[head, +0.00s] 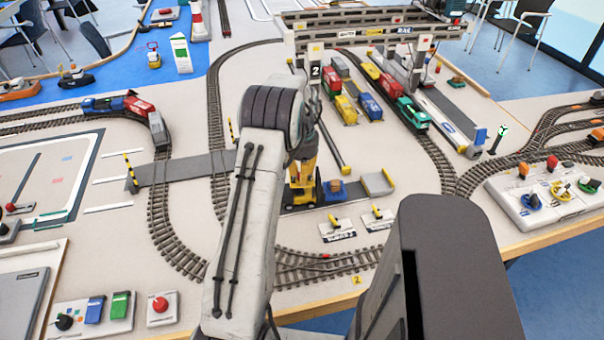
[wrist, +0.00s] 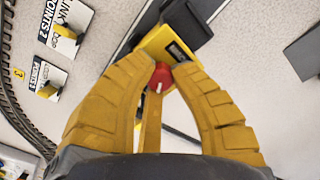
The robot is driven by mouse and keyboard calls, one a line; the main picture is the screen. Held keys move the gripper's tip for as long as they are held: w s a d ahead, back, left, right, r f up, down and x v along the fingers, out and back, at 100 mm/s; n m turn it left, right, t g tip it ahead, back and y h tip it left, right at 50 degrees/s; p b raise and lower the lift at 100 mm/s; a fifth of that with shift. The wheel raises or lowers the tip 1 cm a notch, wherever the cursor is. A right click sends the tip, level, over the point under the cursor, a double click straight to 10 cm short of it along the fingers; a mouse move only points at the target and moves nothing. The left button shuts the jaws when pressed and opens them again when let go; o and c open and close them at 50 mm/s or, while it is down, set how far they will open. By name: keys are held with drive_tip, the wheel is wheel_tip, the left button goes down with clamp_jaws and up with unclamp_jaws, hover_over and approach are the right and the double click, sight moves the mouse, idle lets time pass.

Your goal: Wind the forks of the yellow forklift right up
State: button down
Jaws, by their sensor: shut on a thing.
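The yellow forklift (head: 300,190) stands on a dark pad in the middle of the table, partly hidden behind my arm in the head view. In the wrist view its yellow body (wrist: 160,42) fills the top centre, with a red knob (wrist: 161,76) bearing a white mark. My gripper (wrist: 162,68) has its yellow fingers closed around the red knob. In the head view the fingertips are hard to make out against the forklift. The forks are not clearly visible, so their height cannot be told.
A blue block (head: 335,190) sits just right of the forklift, with a grey platform (head: 378,183) beyond. Two points levers (head: 338,226) stand in front. The gantry crane (head: 370,35) and several wagons stand behind. A control panel (head: 548,190) is at the right.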

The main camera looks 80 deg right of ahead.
idle(0.4)
drive_tip(key=c, duration=1.1)
unclamp_jaws()
drive_tip(key=shift+o, duration=0.2)
wheel_tip(320, 180, up, 12)
